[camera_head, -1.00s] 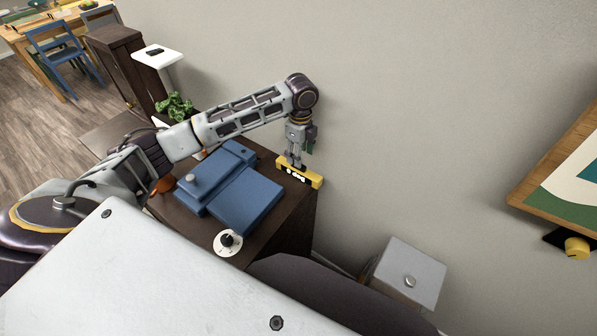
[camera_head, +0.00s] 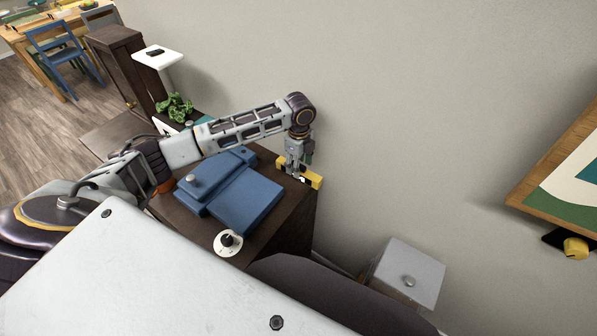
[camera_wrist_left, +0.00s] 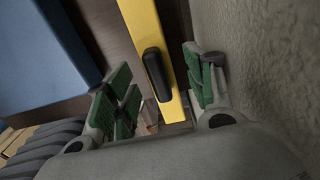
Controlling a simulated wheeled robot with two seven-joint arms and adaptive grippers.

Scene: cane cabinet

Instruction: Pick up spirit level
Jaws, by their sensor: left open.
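The yellow spirit level (camera_head: 314,181) lies on the dark cabinet top at its wall-side edge, partly hidden behind my left gripper (camera_head: 299,175). In the left wrist view, the yellow level (camera_wrist_left: 146,30) with a black oval part runs between the green-padded fingers of my left gripper (camera_wrist_left: 165,90). The fingers are open, one on each side of the level, with a gap visible on the left. The right finger is close to the level; I cannot tell if it touches. My right gripper is not in view.
A blue box-like object (camera_head: 245,200) lies on the dark cabinet (camera_head: 290,225) beside the level. A white dial (camera_head: 228,243) sits at the near edge. The wall (camera_head: 400,120) stands close behind the level. A green plant (camera_head: 174,106) is farther left.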

